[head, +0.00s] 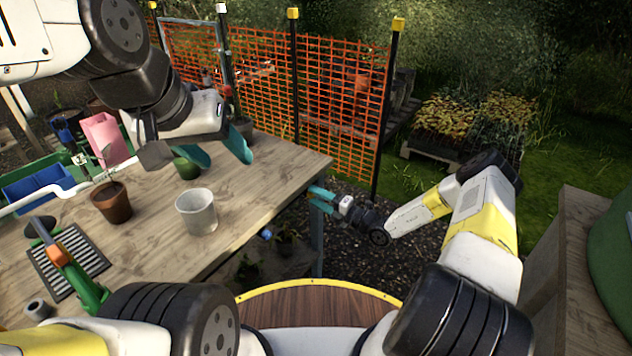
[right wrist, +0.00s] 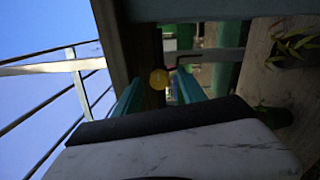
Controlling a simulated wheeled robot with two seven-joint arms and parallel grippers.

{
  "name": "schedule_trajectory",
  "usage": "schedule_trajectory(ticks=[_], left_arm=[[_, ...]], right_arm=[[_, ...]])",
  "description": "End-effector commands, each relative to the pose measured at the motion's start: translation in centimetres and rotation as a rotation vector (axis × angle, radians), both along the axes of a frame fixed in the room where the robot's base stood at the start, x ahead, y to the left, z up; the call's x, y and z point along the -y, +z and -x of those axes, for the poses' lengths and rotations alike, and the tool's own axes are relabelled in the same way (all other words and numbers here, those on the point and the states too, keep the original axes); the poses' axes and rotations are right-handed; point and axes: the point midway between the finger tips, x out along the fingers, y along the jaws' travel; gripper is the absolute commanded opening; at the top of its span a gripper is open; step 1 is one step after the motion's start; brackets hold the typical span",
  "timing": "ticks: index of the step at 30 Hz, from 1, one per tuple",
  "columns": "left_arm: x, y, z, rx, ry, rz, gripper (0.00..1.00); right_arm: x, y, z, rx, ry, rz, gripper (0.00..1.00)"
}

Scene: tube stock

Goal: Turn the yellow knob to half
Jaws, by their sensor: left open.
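The yellow knob (right wrist: 159,78) shows in the right wrist view as a small round disc on a dark upright part. It lies ahead, between the two teal fingers of my right gripper (right wrist: 160,88), with a gap on both sides. How its pointer stands is too small to tell. In the head view my right gripper (head: 322,197) is at the table's right edge, and I cannot make out the knob there. My left gripper (head: 218,152) is open and empty above the back of the table, its teal fingers well apart.
The wooden table (head: 270,175) carries a grey cup (head: 197,212), a brown potted plant (head: 112,202), a green round object (head: 187,168), a slatted tray (head: 90,262) and an orange-and-green tool (head: 72,268). Orange mesh fencing (head: 335,90) stands behind.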

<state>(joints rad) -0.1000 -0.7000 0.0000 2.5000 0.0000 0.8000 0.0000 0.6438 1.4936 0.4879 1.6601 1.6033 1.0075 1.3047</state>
Motion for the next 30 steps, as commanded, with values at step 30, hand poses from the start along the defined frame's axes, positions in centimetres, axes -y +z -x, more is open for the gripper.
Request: schedule_trajectory(ticks=[30], left_arm=[[0.0,0.0,0.0,0.0,0.0,0.0,0.57]], right_arm=[[6.3,-0.4,4.6,0.001,0.0,-0.001,0.48]])
